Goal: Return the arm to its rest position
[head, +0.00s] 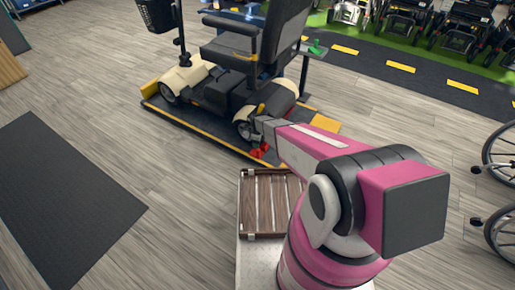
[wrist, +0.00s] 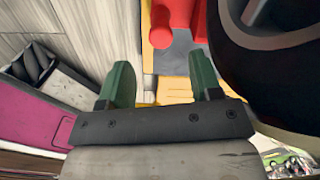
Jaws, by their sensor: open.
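My gripper (head: 258,124) is stretched out ahead, beside the rear wheel of a cream and black mobility scooter (head: 226,88). In the wrist view, its two green fingers (wrist: 160,80) stand apart with nothing between them. A red part (wrist: 180,18) lies just beyond the fingers, and a black tyre (wrist: 270,75) is close on the right. The red part also shows low by the scooter's wheel in the head view (head: 260,151). My pink and white arm reaches forward from the lower right and hides some of the floor and platform edge.
The scooter stands on a dark platform with yellow edges (head: 205,132). A slatted wooden tray (head: 249,206) lies close in front of me. Wheelchair wheels (head: 500,152) are at the right, and several wheelchairs (head: 405,17) stand at the back. The wooden floor at left is free around a dark mat (head: 60,205).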

